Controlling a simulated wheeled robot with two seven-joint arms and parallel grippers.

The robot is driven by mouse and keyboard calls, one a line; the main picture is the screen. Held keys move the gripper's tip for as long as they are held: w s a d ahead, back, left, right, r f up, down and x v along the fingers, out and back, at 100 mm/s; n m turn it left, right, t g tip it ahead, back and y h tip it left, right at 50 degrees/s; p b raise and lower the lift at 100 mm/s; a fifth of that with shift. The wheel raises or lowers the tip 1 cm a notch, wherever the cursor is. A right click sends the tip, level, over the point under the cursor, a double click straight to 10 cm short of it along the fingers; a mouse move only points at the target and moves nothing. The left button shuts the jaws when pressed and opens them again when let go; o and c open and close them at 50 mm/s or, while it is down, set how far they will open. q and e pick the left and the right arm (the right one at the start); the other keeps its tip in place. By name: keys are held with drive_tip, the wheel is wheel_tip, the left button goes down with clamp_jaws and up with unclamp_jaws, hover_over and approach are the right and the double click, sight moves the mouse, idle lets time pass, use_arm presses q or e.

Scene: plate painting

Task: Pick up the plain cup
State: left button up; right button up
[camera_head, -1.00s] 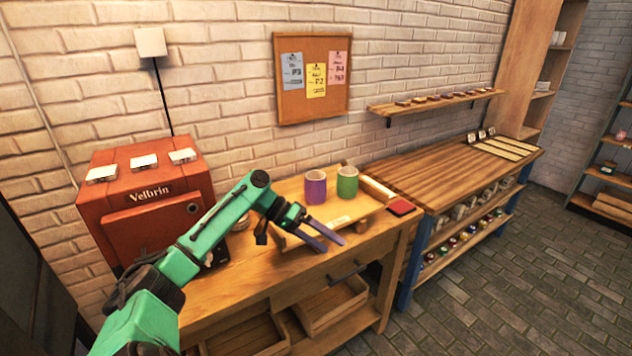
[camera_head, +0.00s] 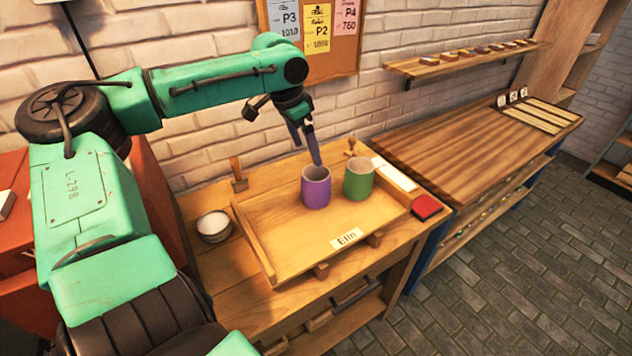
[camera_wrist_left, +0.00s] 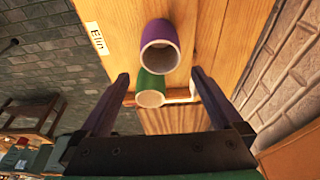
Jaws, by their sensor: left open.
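A purple cup (camera_head: 316,190) and a green cup (camera_head: 359,182) stand upright side by side on a wooden tray (camera_head: 262,240) labelled "Elin". I see no pattern on either cup, so I cannot tell which is the plain one. My left gripper (camera_head: 307,154) points down, open and empty, just above and behind the purple cup. In the left wrist view, the open gripper (camera_wrist_left: 159,72) has the purple cup (camera_wrist_left: 158,32) and green cup (camera_wrist_left: 151,82) showing between its fingers, apart from them. My right gripper is out of view.
A small white bowl (camera_head: 214,226) stands left of the tray. A red pad (camera_head: 426,207) lies at the right of the workbench. A brick wall (camera_head: 215,150) and a pinned board (camera_head: 352,60) are behind. The tray front is clear.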

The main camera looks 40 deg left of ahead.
sight(316, 173)
use_arm(q)
drive_tip(key=p+x, duration=0.1)
drive_tip(key=x, duration=0.4)
drive_tip(key=p+x, duration=0.1)
drive_tip(key=x, duration=0.3)
drive_tip(key=shift+w+f, duration=0.3)
drive_tip(key=shift+f, duration=0.05)
drive_tip(key=shift+d+f, duration=0.15)
drive_tip(key=shift+c, duration=0.6)
drive_tip(key=c, duration=1)
clamp_jaws()
drive_tip(key=shift+w, duration=0.1)
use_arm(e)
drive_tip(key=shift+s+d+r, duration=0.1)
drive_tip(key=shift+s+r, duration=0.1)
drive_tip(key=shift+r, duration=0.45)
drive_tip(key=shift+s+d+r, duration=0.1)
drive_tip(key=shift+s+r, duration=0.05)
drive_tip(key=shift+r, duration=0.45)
